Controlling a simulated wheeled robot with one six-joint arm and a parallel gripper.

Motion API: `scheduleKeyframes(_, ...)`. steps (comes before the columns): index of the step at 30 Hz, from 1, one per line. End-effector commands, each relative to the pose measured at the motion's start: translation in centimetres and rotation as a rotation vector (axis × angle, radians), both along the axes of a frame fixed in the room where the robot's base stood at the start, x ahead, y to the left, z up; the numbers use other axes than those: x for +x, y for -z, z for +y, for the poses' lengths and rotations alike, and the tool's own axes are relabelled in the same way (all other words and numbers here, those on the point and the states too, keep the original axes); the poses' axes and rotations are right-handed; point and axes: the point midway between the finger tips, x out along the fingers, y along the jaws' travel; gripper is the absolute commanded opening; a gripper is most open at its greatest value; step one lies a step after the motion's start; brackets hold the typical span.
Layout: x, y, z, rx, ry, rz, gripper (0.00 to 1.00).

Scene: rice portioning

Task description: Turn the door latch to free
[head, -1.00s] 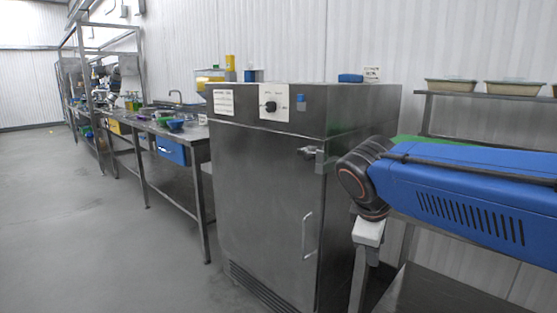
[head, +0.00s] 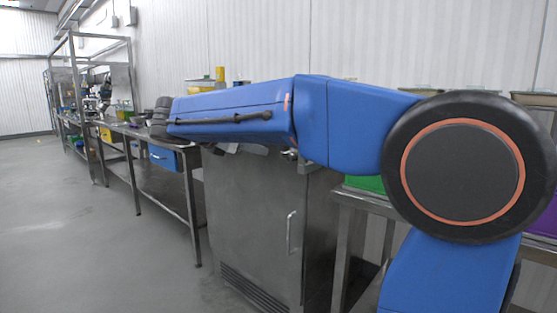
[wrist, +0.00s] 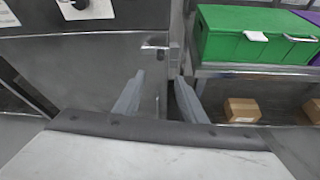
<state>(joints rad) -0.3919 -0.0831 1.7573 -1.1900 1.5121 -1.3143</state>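The steel cabinet (head: 245,215) has a closed door with a vertical handle (head: 291,233). The door latch (head: 289,154) is a small metal fitting at the door's upper right, partly hidden by my arm. In the wrist view the latch (wrist: 156,43) shows near the top centre, at the cabinet's right edge. My gripper (wrist: 161,77) is open and empty, its two grey fingers apart and pointing toward the door edge below the latch. The fingers do not appear to touch the latch. The latch's exact turn cannot be told.
A green crate (wrist: 250,40) stands on a steel rack to the right of the cabinet, with a cardboard box (wrist: 242,110) on a lower level. A steel worktable (head: 150,140) with a blue drawer runs off to the left. The floor at left is clear.

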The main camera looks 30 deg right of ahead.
Motion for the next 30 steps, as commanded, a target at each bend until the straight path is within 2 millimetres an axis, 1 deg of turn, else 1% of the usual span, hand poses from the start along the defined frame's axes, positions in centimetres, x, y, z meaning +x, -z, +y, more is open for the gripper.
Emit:
scheduleKeyframes(24,4.6,4.8,-10.8,0.003,0.004,0.001,0.37)
scheduleKeyframes(30,5.6,5.9,-13.0,0.004,0.003,0.001,0.37)
